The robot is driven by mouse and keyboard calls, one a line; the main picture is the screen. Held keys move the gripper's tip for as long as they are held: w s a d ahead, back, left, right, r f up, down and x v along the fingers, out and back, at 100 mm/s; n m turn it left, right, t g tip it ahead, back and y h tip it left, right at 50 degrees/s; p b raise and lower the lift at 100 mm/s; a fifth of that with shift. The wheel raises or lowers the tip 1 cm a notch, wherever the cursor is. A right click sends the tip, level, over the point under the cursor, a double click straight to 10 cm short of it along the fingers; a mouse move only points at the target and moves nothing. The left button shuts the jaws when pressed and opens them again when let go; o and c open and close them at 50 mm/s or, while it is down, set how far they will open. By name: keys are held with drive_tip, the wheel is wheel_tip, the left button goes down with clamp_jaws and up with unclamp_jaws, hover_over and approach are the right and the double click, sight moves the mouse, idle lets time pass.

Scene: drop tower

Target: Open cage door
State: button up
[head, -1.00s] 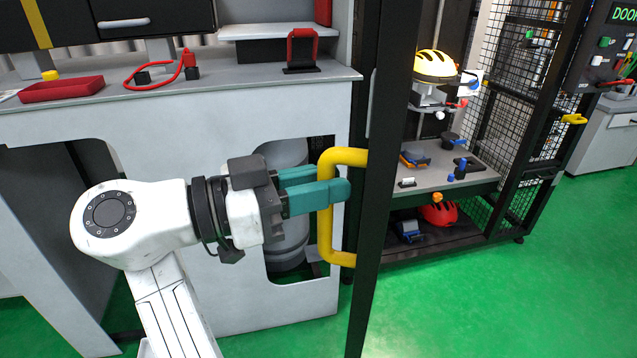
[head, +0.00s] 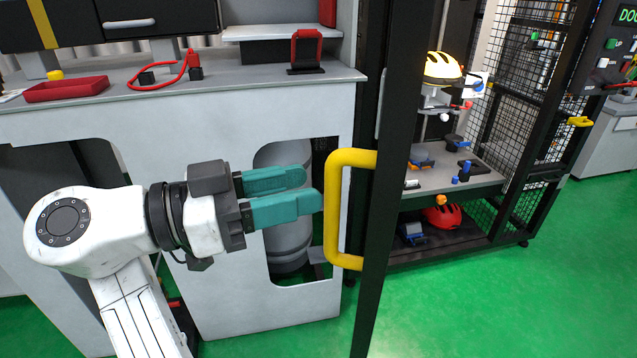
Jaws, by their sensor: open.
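The cage door shows as a dark upright frame (head: 384,215) seen nearly edge-on, with a yellow D-shaped handle (head: 334,210) on its left side. The door stands swung out from the cage (head: 531,120), and the cage's inside shows to its right. My gripper (head: 312,190) is left of the handle, with its teal fingers pointing right toward it. The fingers are apart with nothing between them. A small gap shows between the fingertips and the handle.
A yellow helmet (head: 443,68) sits on a stand inside the cage, and a red helmet (head: 442,216) lies on the lower shelf. A grey workbench (head: 230,110) stands behind my arm, with a red tray (head: 66,89) on top. Green floor (head: 480,310) is free at the right.

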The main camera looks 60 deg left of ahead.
drive_tip(key=s+a, duration=0.1)
drive_tip(key=s, duration=0.5)
drive_tip(key=shift+s, duration=0.1)
idle(0.5)
